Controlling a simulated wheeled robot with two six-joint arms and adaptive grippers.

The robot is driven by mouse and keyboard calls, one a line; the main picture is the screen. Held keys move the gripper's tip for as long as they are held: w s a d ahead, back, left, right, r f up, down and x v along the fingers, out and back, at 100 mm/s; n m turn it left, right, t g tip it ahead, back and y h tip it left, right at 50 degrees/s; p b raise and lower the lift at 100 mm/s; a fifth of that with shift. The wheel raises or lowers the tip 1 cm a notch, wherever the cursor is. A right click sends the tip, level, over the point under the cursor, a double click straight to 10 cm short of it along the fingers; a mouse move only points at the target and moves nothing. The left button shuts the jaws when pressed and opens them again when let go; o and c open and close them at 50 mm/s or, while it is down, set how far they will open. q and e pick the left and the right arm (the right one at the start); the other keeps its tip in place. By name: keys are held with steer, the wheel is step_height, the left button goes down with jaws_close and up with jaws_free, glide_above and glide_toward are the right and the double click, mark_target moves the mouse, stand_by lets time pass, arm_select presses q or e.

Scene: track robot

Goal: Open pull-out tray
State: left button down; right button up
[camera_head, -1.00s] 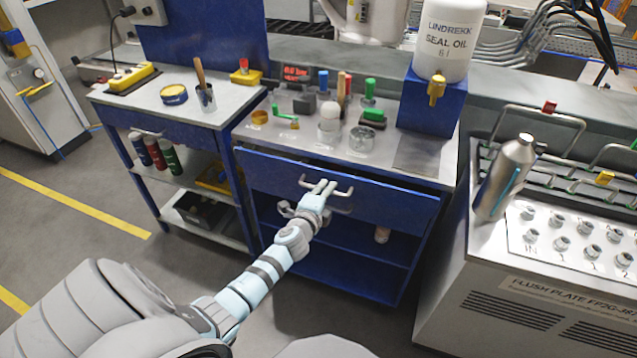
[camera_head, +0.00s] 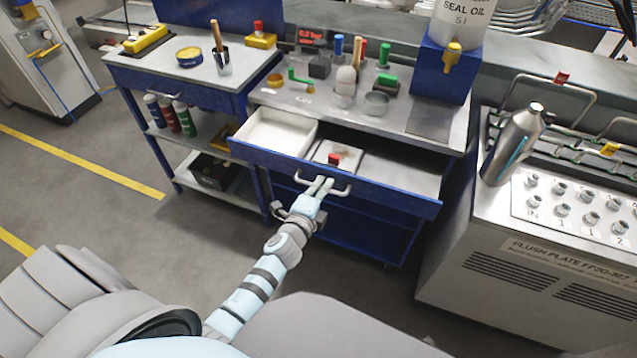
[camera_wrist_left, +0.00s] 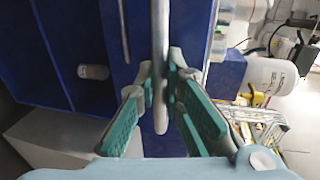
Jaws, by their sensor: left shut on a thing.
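My left gripper (camera_head: 321,186) is at the grey bar handle (camera_head: 341,191) on the tray's front. In the left wrist view, its green-padded fingers (camera_wrist_left: 161,95) are shut on the handle (camera_wrist_left: 160,60) from both sides. My right gripper is in none of the views.
The bench top (camera_head: 431,121) above the tray holds several small tools and cups. A blue side cart (camera_head: 200,103) stands to the left and a grey flush-plate cabinet (camera_head: 515,262) to the right. The floor at the left is clear.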

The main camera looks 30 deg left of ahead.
arm_select(q)
steer(key=c, duration=2)
jaws_free()
steer(key=shift+w, duration=0.1)
steer(key=shift+o, duration=0.2)
steer(key=v, duration=1.2)
